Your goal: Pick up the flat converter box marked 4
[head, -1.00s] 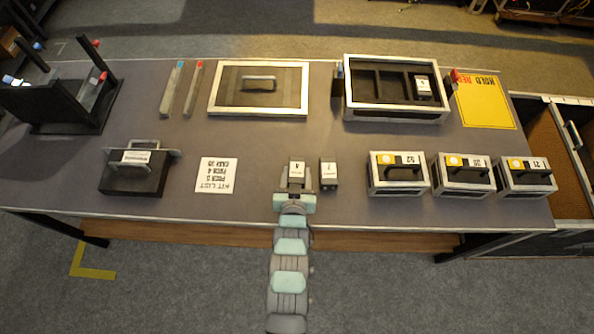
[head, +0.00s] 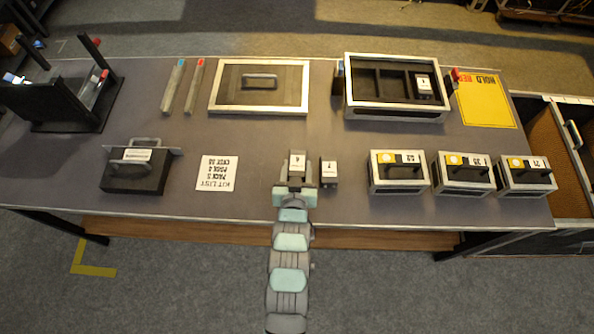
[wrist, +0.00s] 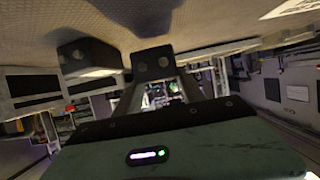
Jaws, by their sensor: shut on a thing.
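The flat converter box marked 4 (head: 297,167) is a small dark box with a white label on top. My gripper (head: 296,184) reaches over the near side of the table and is shut on this box. In the wrist view the dark box (wrist: 153,63) with two round holes in its end sits between my fingers. It seems slightly raised, but I cannot tell how much gap is under it. A second dark box with a white label (head: 328,173) stands just to the right, apart from it. It also shows in the wrist view (wrist: 88,58).
An open divided case (head: 395,112) at the back right holds another small labelled box (head: 423,84). Several handled boxes (head: 398,189) line the right front. A white kit list card (head: 217,174) and a black handled block (head: 135,180) lie left. The table's middle is clear.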

